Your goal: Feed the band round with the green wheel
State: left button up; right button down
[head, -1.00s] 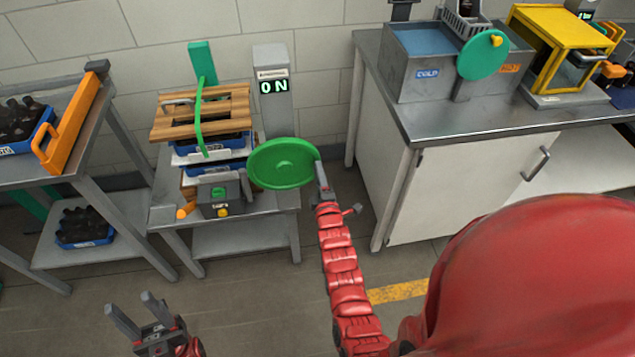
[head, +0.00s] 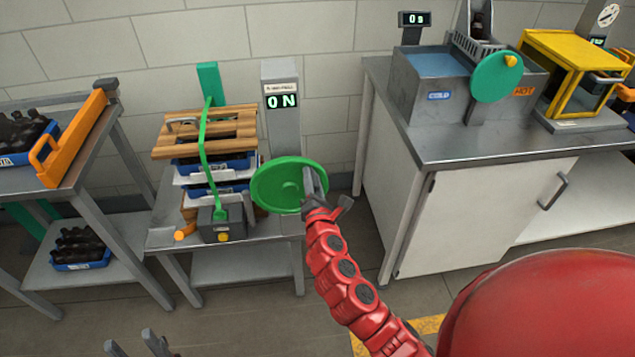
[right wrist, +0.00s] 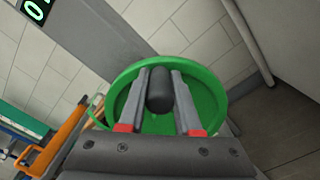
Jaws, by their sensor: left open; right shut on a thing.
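The green wheel (head: 272,187) stands at the right of the stack's table, and it fills the middle of the right wrist view (right wrist: 207,100). My right gripper (head: 316,188) is at the wheel's right side. In the right wrist view its two fingers are shut on the wheel's dark handle (right wrist: 160,92). The green band (head: 206,160) runs from the green upright (head: 210,82) over the front of the wooden-topped stack (head: 205,128) down to the grey box (head: 215,226). My left gripper (head: 131,343) is open and empty, partly cut off at the bottom edge.
The grey post (head: 281,122) behind the wheel reads ON. A shelf with an orange-handled rack (head: 68,145) and bottle crates stands left. A steel counter (head: 440,145) with a tank and yellow frame stands right. Floor between is clear.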

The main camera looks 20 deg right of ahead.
jog(key=shift+w+a+r+n, duration=0.1)
jog(key=shift+a+r+n, duration=0.05)
jog(key=shift+a+n, duration=0.4)
jog(key=shift+d, duration=0.1)
jog(key=c, duration=0.6)
grip_release()
jog(key=p+v, duration=0.1)
jog(key=v, duration=1.6)
